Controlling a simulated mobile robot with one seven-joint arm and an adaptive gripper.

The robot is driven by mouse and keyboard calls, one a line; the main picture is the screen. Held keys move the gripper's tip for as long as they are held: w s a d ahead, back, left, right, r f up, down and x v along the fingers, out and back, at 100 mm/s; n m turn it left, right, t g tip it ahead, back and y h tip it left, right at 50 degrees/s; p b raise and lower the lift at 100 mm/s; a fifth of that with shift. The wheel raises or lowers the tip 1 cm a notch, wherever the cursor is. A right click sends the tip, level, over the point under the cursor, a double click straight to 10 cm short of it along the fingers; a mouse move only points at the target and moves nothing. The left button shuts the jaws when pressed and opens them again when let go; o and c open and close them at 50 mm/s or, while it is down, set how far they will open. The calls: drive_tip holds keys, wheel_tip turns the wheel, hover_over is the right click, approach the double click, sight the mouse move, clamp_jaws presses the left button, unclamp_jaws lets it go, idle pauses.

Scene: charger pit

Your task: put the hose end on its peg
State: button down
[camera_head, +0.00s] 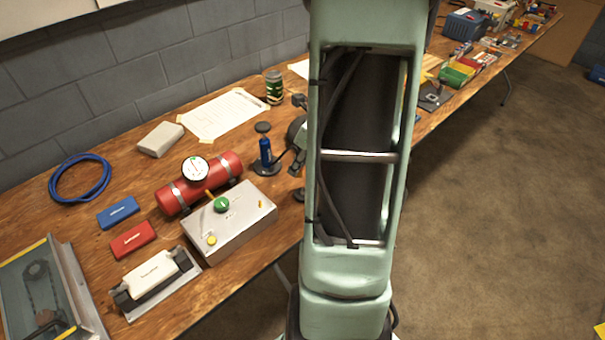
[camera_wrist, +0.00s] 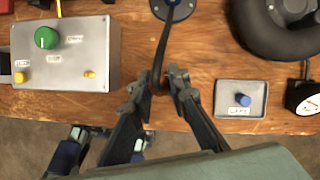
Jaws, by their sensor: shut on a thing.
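My gripper (camera_wrist: 160,84) is shut on the black hose (camera_wrist: 158,52), which passes between its fingertips in the wrist view. The hose runs from the round dark base of the blue hand pump (camera_head: 265,152). The base also shows at the top of the wrist view (camera_wrist: 173,8). The hose's tip is hard to make out between the fingers. In the head view my arm hides this plate.
The metal box (camera_head: 228,222) with a green knob (camera_wrist: 46,38) stands left of my gripper in the wrist view. A black ring-shaped thing (camera_wrist: 250,40) and a dial gauge (camera_wrist: 303,97) lie to the right. A red tank (camera_head: 220,175) stands behind the box. Bare wood separates box and plate.

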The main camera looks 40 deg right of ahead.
drive_tip(key=shift+s+d+f+m, duration=0.25)
drive_tip(key=shift+d+m, duration=0.2)
drive_tip(key=shift+m, duration=0.05)
wheel_tip(320, 180, down, 4)
drive_tip(key=b, duration=0.4)
drive_tip(key=shift+f+b, duration=0.2)
drive_tip(key=shift+b, duration=0.15)
drive_tip(key=shift+f+b, duration=1.05)
drive_tip(key=shift+f, duration=0.35)
drive_tip(key=c, duration=1.8)
unclamp_jaws()
drive_tip(key=shift+o, duration=0.2)
drive_tip(key=v, duration=1.2)
drive_tip(key=shift+a, duration=0.15)
drive_tip(key=shift+r, duration=0.1)
